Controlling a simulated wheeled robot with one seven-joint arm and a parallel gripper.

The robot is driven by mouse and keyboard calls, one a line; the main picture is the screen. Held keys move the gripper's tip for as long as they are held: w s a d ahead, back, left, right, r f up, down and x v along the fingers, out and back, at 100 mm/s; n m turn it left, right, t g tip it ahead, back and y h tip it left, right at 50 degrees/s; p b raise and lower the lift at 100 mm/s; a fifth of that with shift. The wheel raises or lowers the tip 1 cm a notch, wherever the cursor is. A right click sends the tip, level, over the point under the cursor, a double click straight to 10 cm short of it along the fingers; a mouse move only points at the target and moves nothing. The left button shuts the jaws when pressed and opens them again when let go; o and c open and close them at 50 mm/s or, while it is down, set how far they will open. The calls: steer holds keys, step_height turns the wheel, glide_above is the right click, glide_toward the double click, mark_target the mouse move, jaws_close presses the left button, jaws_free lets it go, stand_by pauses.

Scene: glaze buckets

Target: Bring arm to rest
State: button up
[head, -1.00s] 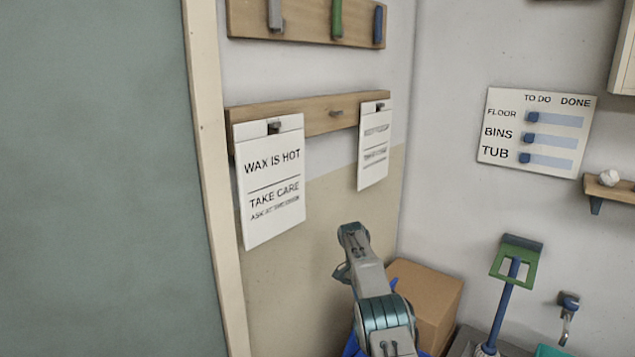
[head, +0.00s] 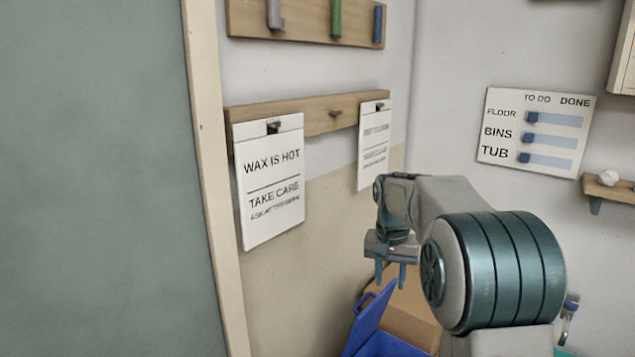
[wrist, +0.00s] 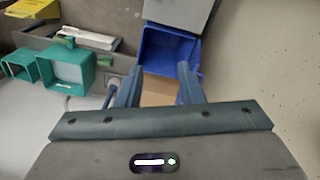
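My gripper (head: 391,274) hangs in front of the wall at the middle of the head view, fingers pointing down. In the wrist view the two fingers of my gripper (wrist: 159,88) stand apart with nothing between them. My arm is folded across the lower right of the head view and hides part of the corner. Below the fingers are a blue bin (head: 372,318) and a cardboard box (head: 412,318). The blue bin (wrist: 168,50) also shows beyond the fingertips in the wrist view.
Two white signs hang on a wooden peg rail (head: 318,117). A to-do board (head: 537,130) and a small shelf (head: 612,189) are on the right wall. Teal containers (wrist: 70,68) stand at the left of the wrist view. A grey-green panel (head: 95,180) fills the head view's left.

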steer(key=s+a+f+n+t, duration=0.1)
steer(key=s+n, duration=0.3)
steer(key=s, duration=2.4)
steer(key=shift+s+f+t+y, duration=0.3)
steer(key=shift+f+t, duration=0.4)
steer(key=shift+f, duration=0.2)
